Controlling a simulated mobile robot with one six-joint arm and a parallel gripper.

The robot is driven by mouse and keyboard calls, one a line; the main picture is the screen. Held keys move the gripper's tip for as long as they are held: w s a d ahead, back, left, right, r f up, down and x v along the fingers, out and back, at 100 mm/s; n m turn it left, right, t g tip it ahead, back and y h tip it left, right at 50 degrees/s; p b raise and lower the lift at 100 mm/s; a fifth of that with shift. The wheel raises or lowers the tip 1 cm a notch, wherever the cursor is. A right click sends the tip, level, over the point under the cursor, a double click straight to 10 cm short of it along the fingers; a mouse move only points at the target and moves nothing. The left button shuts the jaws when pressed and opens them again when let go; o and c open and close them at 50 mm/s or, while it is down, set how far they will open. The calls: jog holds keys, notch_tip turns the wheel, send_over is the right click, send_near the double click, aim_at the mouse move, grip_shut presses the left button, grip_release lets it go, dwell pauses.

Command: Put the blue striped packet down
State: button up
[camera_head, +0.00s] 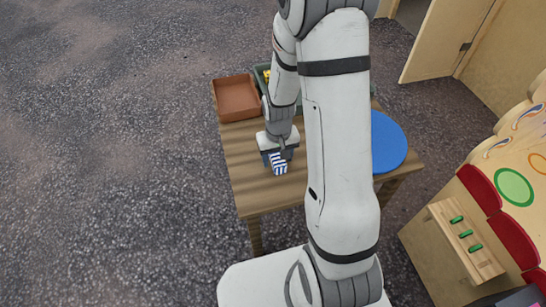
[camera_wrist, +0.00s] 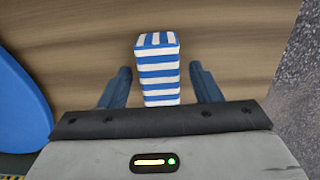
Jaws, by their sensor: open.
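The blue and white striped packet (camera_wrist: 159,75) stands between the two fingers of my gripper (camera_wrist: 160,88) in the wrist view. There is a visible gap between each finger and the packet, so the gripper is open around it. In the head view the packet (camera_head: 279,166) is at my gripper (camera_head: 278,158), over the left front part of the wooden table (camera_head: 258,198). The packet appears to rest on the table top, though its base is hidden in the wrist view.
A brown tray (camera_head: 236,97) is at the table's back left. A green crate (camera_head: 262,76) with yellow things is behind my arm, partly hidden. A round blue disc (camera_head: 388,143) lies on the right; it also shows in the wrist view (camera_wrist: 18,105). The table's front left is clear.

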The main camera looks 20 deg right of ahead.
aim_at(278, 157)
notch_tip(278, 157, up, 12)
jog(key=p, duration=0.4)
jog(key=s+a+r+t, duration=0.1)
jog(key=s+r, duration=1.2)
jog(key=s, duration=0.1)
jog(key=shift+a, duration=0.2)
notch_tip(278, 157, up, 22)
jog(key=t+p, duration=0.1)
jog(key=p, duration=1.8)
jog(key=shift+t, duration=0.3)
